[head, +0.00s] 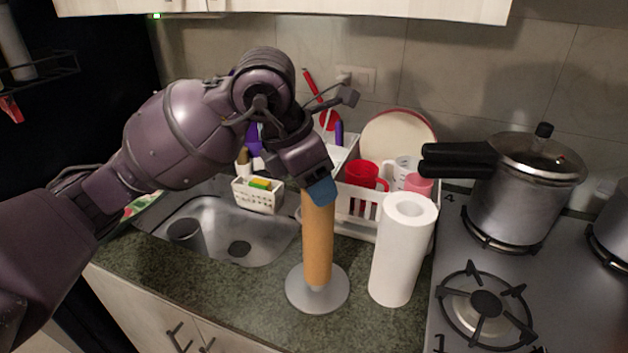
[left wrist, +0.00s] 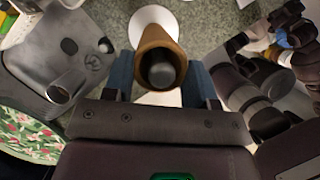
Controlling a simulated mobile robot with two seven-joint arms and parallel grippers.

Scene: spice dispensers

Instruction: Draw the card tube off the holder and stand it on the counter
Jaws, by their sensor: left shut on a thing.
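The brown card tube (head: 318,240) stands upright around the post of the holder, above its round grey base (head: 296,291). A small pale part shows between the tube's lower end and the base. My left gripper (head: 319,190) is shut on the tube's top end from above. In the left wrist view the tube (left wrist: 151,40) sits between the two blue fingers, and the grey post top (left wrist: 161,74) shows inside its open mouth. The pale base (left wrist: 165,17) lies beyond.
A white paper roll (head: 404,250) stands close right of the holder. The stove (head: 460,255) with a pressure cooker (head: 525,190) is further right. The sink (head: 200,215) is left, and a white dish rack (head: 350,214) with cups is behind. Counter (head: 230,290) is free front left.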

